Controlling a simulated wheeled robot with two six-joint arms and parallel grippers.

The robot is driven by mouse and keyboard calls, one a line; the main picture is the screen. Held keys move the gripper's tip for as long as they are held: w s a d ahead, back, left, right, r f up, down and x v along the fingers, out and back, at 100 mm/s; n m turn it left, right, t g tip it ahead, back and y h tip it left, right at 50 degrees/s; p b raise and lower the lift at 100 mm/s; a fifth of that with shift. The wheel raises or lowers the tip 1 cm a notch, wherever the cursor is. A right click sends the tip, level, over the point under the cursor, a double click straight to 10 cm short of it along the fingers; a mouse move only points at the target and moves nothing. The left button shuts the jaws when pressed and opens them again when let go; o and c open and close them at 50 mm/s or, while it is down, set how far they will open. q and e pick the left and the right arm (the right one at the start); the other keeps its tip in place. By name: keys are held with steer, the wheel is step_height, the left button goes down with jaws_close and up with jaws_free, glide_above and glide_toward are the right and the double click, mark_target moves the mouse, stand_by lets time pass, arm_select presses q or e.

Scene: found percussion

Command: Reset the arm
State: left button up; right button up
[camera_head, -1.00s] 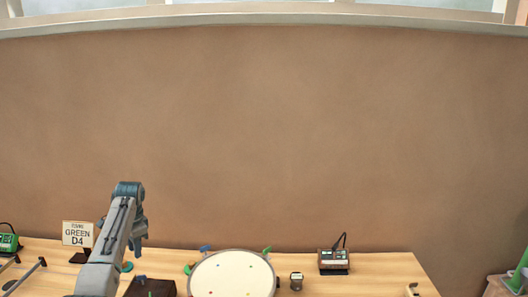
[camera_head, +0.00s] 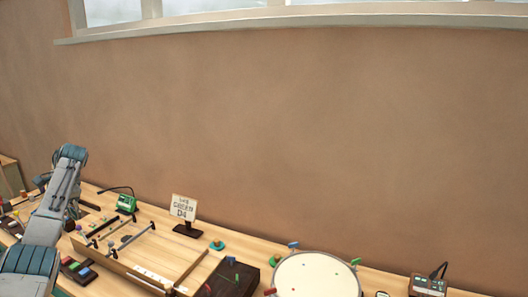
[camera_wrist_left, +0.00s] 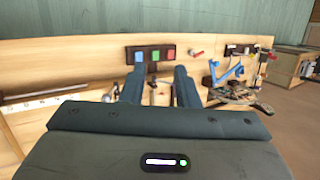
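My left arm comes in at the lower left of the head view, bent at a blue-grey joint. My left gripper (camera_wrist_left: 158,78) shows in the left wrist view with its two dark fingers apart and nothing seen between them. Beyond the fingers is a dark strip with blue, green and red pads (camera_wrist_left: 153,54) on the wooden table. The strip (camera_head: 77,270) also shows in the head view, beside my arm. My right arm and gripper are in neither view.
On the table, a wooden frame with rods (camera_head: 193,271), a green device (camera_head: 126,203), a "GREEN D4" sign (camera_head: 183,207), a round white drum (camera_head: 315,276) and a dark device (camera_head: 427,286) stand. The brown wall behind is bare. A blue holder (camera_wrist_left: 226,74) stands at the right.

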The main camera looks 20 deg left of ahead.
arm_select(q)
steer(key=s+a+f+t+y, duration=0.15)
steer(key=s+a+f, duration=0.3)
steer(key=f, duration=0.75)
steer(key=s+a+f+y, duration=0.3)
steer(key=s+f, duration=0.2)
steer(key=f, duration=0.8)
steer(key=s+f+m+t, duration=0.2)
steer(key=s+f, duration=0.6)
steer(key=s, duration=0.3)
steer(key=s+f+m+t, duration=0.1)
steer(key=s+f+t, duration=0.1)
steer(key=s+f, duration=0.7)
steer(key=s+d+f+n+g+h, duration=0.1)
steer(key=s+d+f+h, duration=0.3)
steer(key=d+f, duration=0.95)
steer(key=s+d+f+n+g+h, duration=0.1)
steer(key=s+d+f, duration=0.4)
steer(key=d+f, duration=0.85)
steer(key=s+d+f+n+h, duration=0.1)
steer(key=s+d+f+h, duration=0.15)
steer(key=d, duration=1.75)
steer(key=s+d+f+h, duration=0.15)
steer(key=d+f, duration=0.25)
steer(key=d, duration=1.5)
step_height(320, 180, down, 6)
steer(key=a+b, duration=0.1)
steer(key=b, duration=0.5)
steer(key=shift+w+f, duration=0.25)
steer(key=shift+w, duration=0.1)
